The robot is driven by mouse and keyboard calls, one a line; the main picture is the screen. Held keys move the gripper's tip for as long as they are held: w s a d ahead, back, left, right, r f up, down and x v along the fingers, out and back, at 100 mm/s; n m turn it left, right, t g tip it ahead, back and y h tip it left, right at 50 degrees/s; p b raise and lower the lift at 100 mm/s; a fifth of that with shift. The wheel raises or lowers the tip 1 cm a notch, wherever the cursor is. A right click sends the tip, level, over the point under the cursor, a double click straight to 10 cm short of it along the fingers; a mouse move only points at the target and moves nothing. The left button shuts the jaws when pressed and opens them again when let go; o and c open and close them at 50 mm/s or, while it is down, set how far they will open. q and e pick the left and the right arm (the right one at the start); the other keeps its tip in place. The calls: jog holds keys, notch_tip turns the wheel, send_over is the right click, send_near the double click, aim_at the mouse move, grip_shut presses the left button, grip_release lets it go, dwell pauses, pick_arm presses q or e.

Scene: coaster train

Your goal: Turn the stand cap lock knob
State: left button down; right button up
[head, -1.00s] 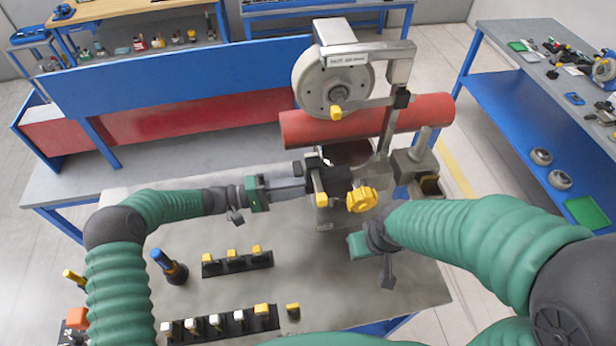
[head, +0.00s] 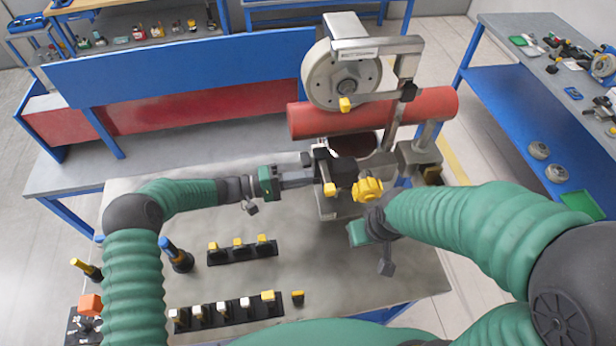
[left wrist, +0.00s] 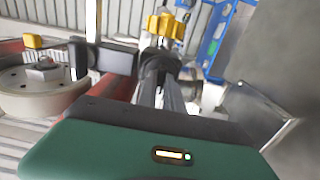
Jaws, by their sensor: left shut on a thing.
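The test stand has a black cap block (head: 345,172) in front of the red pipe (head: 380,114). A yellow lobed knob (head: 368,190) sits at the block's right side, and a small yellow knob (head: 330,190) at its lower left. My left gripper (head: 316,174) reaches in from the left and is shut at the block. In the left wrist view its fingers (left wrist: 160,66) point at a dark part with the yellow lobed knob (left wrist: 166,27) just beyond; the exact contact is hard to see. My right gripper's green palm (head: 359,233) is below the lobed knob; its fingers are hidden.
A large grey wheel (head: 343,75) stands above the pipe. Black racks with yellow-topped (head: 241,250) and pale pieces (head: 228,311) lie at the table's front left, near a blue-topped tool (head: 177,255). The table's front right is clear.

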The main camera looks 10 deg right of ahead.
pick_arm(q)
jog(key=shift+f, duration=0.15)
jog(key=n+b, duration=0.6)
jog(key=n, duration=1.2)
dwell(0.3)
dwell(0.3)
jog(key=c, duration=1.7)
grip_release()
jog(key=shift+o, duration=1.1)
jog(key=shift+d, duration=0.1)
